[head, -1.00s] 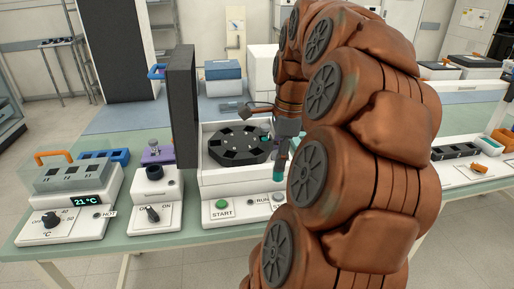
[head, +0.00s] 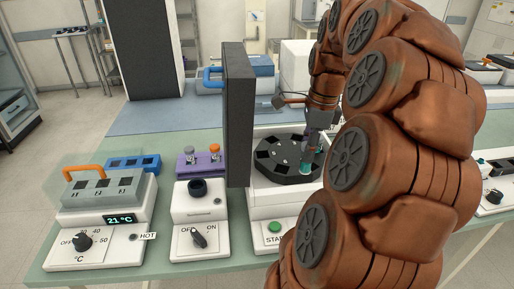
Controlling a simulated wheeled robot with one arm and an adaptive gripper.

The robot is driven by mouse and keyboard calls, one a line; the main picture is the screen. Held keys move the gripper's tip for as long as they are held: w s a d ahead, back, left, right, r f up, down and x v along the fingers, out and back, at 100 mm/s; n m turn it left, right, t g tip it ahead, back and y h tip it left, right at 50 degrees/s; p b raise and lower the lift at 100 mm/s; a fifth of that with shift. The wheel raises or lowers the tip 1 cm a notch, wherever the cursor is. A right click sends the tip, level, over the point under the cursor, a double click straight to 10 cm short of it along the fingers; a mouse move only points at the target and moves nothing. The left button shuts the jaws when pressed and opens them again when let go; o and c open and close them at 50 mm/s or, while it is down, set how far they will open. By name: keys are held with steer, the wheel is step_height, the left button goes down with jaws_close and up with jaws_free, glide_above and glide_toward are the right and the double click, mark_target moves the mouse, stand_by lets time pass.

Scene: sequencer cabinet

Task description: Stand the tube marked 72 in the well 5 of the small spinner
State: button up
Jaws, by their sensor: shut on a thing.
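The small spinner (head: 258,197) is a white box with its dark lid (head: 238,120) standing open at its left. Its black rotor (head: 272,166) has several dark square wells; I cannot read their numbers. My gripper (head: 310,150) is shut on a teal tube (head: 306,168), which hangs about upright at the rotor's right side. I cannot tell whether its lower end is above a well or inside one. The tube's mark is not readable. My arm hides the right part of the spinner.
A purple rack (head: 187,166) with grey-capped and orange-capped tubes stands behind a small white device (head: 199,205) with a knob. A heater block (head: 104,215) showing 21 °C and a blue rack (head: 148,163) are at left.

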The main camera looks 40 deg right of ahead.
steer(key=w+d+p, duration=0.1)
steer(key=w+p, duration=0.4)
steer(key=w, duration=1.1)
steer(key=shift+s+f+p, duration=0.1)
steer(key=shift+f+p, duration=1.4)
steer(key=shift+f, duration=1.95)
steer(key=shift+f, duration=0.25)
steer(key=o, duration=0.8)
steer(key=shift+r, duration=0.15)
